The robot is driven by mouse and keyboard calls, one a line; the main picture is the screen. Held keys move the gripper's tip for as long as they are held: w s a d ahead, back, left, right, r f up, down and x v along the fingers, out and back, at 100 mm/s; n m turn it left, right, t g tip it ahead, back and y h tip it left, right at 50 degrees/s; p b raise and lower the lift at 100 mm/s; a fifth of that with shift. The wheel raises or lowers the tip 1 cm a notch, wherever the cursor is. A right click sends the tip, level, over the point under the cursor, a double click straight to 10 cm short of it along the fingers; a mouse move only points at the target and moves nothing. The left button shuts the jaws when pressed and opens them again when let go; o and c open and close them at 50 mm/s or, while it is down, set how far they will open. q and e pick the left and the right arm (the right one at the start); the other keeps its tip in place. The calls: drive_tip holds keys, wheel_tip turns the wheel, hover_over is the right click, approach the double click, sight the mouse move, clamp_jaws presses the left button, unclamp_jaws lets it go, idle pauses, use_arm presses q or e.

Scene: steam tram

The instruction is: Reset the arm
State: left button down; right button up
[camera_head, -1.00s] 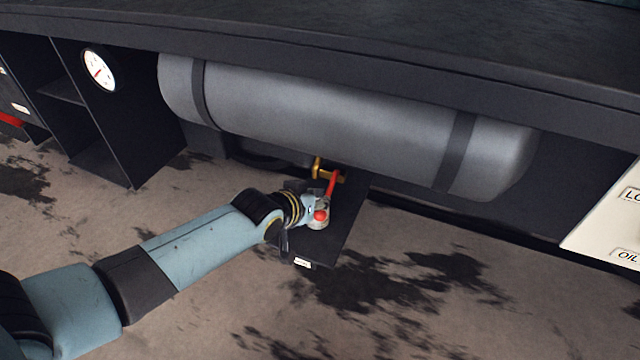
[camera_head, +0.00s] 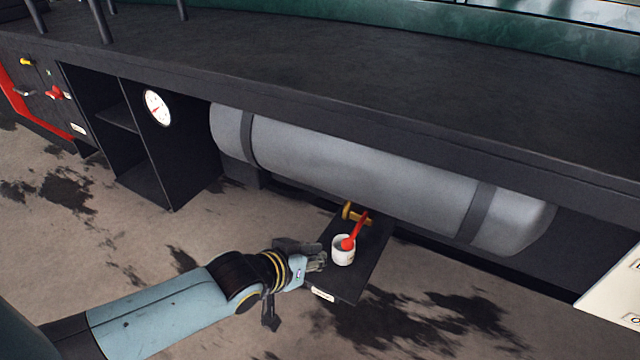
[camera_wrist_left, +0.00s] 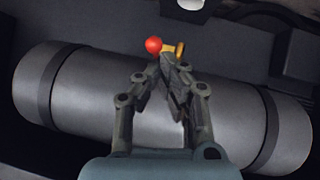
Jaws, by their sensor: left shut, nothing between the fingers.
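My left gripper (camera_head: 318,262) is shut and empty, just left of a white cup (camera_head: 343,252) on a dark tray (camera_head: 362,262). A red lever with a ball end (camera_head: 348,243) reaches down to the cup from a brass valve (camera_head: 350,212) under the grey tank (camera_head: 350,165). In the left wrist view the closed fingertips (camera_wrist_left: 168,62) lie close to the red ball (camera_wrist_left: 153,45) in the picture, with brass behind. My right gripper is not in view.
A round gauge (camera_head: 157,107) sits on a black cabinet at the left of the tank. A dark ledge (camera_head: 330,75) runs above the tank. A pale labelled box (camera_head: 612,290) stands at the right edge. The stained floor in front is clear.

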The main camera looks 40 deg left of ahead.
use_arm(q)
drive_tip(key=shift+w, duration=0.1)
idle(0.4)
drive_tip(key=s+f+g, duration=0.6)
drive_tip(key=s+f, duration=1.1)
drive_tip(key=f, duration=0.1)
drive_tip(key=s+f+m+g, duration=0.2)
drive_tip(key=s+f, duration=0.1)
drive_tip(key=s, duration=0.7)
drive_tip(key=s+f+m+g, duration=0.2)
drive_tip(key=s+f, duration=0.2)
drive_tip(key=s, duration=0.7)
drive_tip(key=shift+a, duration=0.35)
